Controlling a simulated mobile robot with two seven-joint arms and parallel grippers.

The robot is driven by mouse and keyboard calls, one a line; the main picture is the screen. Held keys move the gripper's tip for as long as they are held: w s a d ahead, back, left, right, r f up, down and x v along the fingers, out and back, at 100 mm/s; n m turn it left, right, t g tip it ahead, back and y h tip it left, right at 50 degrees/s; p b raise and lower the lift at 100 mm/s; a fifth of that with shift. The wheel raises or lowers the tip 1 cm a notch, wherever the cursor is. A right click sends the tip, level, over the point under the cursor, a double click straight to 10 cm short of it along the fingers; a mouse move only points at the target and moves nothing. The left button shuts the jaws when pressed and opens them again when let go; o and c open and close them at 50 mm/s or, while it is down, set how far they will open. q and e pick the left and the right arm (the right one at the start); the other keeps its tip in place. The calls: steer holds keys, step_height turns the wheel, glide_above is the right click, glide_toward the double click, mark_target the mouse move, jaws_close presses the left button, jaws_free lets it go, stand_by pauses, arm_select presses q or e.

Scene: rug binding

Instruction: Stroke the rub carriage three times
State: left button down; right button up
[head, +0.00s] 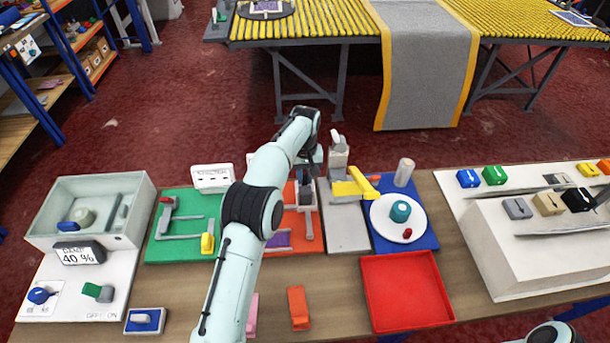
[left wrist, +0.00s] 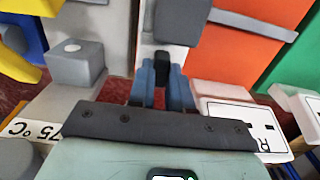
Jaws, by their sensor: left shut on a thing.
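The rub station is an orange board (head: 315,238) in the middle of the table, with a purple swatch (head: 282,239) partly hidden by my arm. A grey arm-like part (head: 308,222), which looks like the rub carriage, lies along the board. My left gripper (head: 311,168) is at the board's far end. In the left wrist view its blue fingers (left wrist: 163,84) are shut on a black knob (left wrist: 163,61), in front of a grey block (left wrist: 180,22) over the orange board (left wrist: 240,45). My forearm hides the board's left part. My right gripper is not in view.
A green board (head: 180,250) lies left of the station. A grey stand with a yellow lever (head: 353,186) and a blue board (head: 425,242) with a white plate stand right. A red tray (head: 405,290) is at the front. A white counter (head: 212,178) stands behind the green board.

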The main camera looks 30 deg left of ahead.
arm_select(q)
steer(key=c, duration=1)
jaws_free()
steer(key=shift+w+d, duration=0.1)
steer(key=shift+d, duration=0.2)
steer(key=shift+c, duration=0.2)
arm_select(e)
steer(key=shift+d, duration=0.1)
arm_select(q)
steer(key=shift+r, duration=0.1)
steer(key=shift+a+r, duration=0.1)
steer(key=shift+r, duration=0.2)
step_height(320, 180, up, 13)
steer(key=p, duration=0.3)
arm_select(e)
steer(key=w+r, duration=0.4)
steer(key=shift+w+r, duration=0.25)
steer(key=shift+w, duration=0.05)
arm_select(q)
steer(key=shift+f, duration=0.15)
